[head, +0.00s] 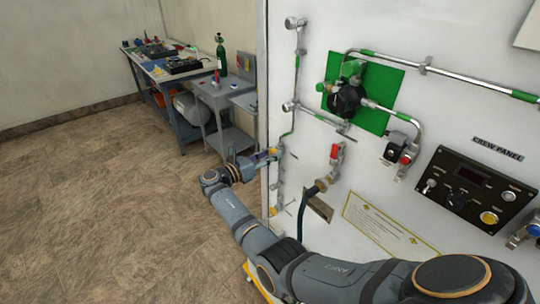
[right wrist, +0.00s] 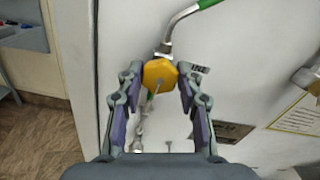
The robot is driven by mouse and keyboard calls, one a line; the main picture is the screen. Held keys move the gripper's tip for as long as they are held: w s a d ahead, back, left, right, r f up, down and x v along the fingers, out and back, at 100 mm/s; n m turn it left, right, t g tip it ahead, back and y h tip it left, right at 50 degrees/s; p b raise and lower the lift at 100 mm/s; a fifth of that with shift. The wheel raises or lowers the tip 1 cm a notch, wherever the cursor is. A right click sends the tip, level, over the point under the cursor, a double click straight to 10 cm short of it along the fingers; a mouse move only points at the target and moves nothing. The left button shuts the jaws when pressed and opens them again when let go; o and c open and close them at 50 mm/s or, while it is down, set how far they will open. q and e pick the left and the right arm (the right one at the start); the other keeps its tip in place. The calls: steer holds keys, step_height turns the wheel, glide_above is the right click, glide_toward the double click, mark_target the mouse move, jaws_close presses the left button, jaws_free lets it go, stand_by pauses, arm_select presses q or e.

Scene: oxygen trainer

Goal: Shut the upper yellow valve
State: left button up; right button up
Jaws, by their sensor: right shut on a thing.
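The upper yellow valve (right wrist: 160,75) shows in the right wrist view as a yellow, many-sided knob at the lower end of a bent metal pipe on the white panel. My right gripper (right wrist: 158,80) has one finger on each side of the knob and is shut on it at the fingertips. In the head view my right gripper (head: 264,158) is at the panel's left edge and mostly hides this valve. A lower yellow part (head: 272,211) shows on the same pipe line below it. My left gripper is not in view.
The white panel (head: 380,30) carries pipes, a black regulator (head: 346,98) on a green plate, a red-handled valve (head: 335,152) with a hose, and a black control panel (head: 470,188). Workbenches (head: 170,68) stand behind at the left. The floor (head: 90,200) is clear.

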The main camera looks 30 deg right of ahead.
steer(key=shift+f+m+b, duration=0.1)
steer(key=shift+m+b, duration=1.65)
steer(key=shift+m, duration=1.85)
steer(key=o, duration=1.2)
steer(key=shift+c, duration=0.2)
